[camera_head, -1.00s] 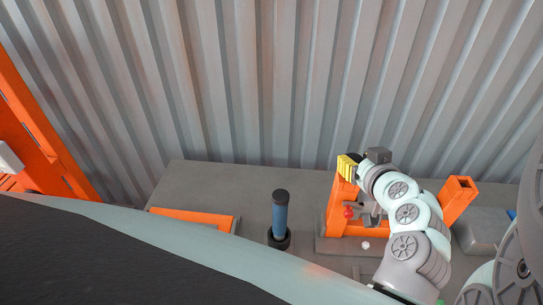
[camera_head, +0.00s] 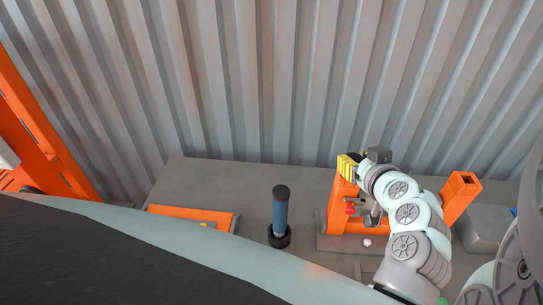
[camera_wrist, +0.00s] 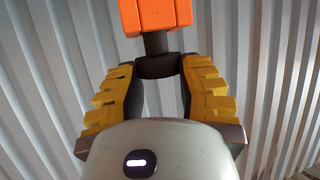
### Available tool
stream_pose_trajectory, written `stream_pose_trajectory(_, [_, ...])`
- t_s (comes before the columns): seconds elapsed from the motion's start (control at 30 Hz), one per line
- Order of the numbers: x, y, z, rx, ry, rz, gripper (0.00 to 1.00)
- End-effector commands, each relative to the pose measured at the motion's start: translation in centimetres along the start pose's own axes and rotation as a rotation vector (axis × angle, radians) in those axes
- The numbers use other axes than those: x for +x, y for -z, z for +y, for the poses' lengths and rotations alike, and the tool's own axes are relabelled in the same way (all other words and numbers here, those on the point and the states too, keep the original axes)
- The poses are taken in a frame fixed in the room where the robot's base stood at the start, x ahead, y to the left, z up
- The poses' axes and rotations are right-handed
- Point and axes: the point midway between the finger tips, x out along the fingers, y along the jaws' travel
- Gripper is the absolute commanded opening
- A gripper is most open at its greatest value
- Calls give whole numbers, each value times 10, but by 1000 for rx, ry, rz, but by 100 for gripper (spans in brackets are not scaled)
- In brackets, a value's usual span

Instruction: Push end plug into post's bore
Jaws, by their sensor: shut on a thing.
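My gripper (camera_wrist: 156,82) is shut on the dark end plug (camera_wrist: 157,66), with a yellow-padded finger on each side of it. The plug's wide part sits between the fingertips, and a narrower dark part reaches up toward an orange piece (camera_wrist: 152,16), apparently the post. The narrow part meets the near end of that piece; I cannot tell how far it is inside, as the bore is hidden. In the head view my gripper (camera_head: 347,168) is at the top of an orange upright (camera_head: 338,205). The plug is hard to make out there.
A second orange upright with an open square top (camera_head: 464,181) stands to the right. A blue-and-black upright tool (camera_head: 281,214) stands on the grey bench (camera_head: 180,180). A red knob (camera_head: 350,209) is below my gripper. An orange-edged tray (camera_head: 228,222) lies at left. A corrugated wall (camera_head: 270,80) is behind.

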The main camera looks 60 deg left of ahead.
Motion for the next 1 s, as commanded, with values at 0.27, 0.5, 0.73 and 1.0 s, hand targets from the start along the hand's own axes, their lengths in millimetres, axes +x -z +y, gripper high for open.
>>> stream_pose_trajectory(0.27, [3, -7, -1, -1, 1, 0, 7])
stream_pose_trajectory(0.5, [4, -8, 0, -1, 1, 0, 49])
stream_pose_trajectory(0.73, [4, -8, 0, 0, 1, 0, 64])
stream_pose_trajectory(1.0, [1, -3, 0, 0, 1, 0, 64])
